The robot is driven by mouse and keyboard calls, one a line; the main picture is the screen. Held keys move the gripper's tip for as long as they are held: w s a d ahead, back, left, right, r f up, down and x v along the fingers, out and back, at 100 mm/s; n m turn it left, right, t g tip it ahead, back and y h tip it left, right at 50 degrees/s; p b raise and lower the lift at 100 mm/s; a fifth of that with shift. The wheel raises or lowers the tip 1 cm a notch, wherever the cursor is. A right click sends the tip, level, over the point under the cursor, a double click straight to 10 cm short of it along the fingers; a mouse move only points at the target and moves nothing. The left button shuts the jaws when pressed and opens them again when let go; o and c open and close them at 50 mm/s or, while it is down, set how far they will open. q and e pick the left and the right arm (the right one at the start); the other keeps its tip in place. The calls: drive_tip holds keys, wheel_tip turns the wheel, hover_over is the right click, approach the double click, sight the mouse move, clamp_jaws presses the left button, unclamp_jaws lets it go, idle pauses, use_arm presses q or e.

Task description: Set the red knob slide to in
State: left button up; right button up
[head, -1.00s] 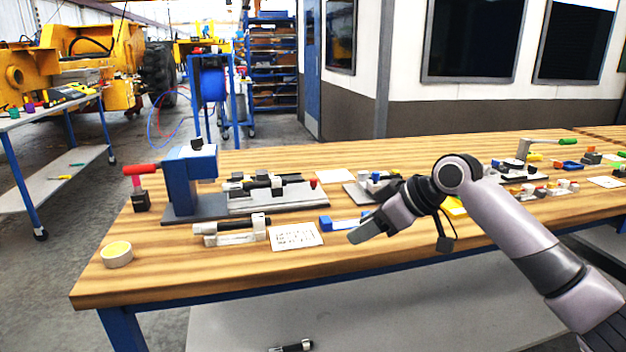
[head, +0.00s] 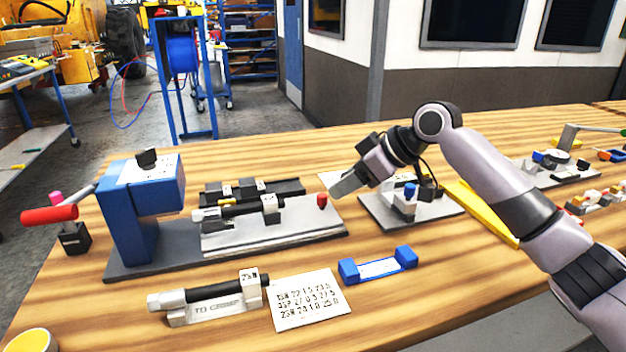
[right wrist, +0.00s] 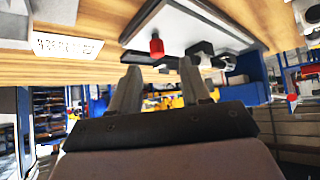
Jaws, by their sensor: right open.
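The red knob (head: 322,200) stands upright at the right end of the pale slide plate (head: 275,231), which lies beside the blue press (head: 142,205). My right gripper (head: 343,188) is just right of and above the red knob in the head view, with a gap between them. In the right wrist view the open fingers (right wrist: 160,72) are empty, and the red knob (right wrist: 156,45) shows just beyond the tips, between their lines. My left gripper is in neither view.
In front lie a blue-ended holder (head: 378,266), a printed card (head: 306,299) and a crimp tool stand (head: 208,300). A red-handled lever (head: 50,214) sticks out at left.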

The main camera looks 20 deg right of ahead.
sight(323, 195)
drive_tip(key=x, duration=0.7)
drive_tip(key=shift+w, duration=0.25)
drive_tip(key=shift+c, duration=0.3)
clamp_jaws()
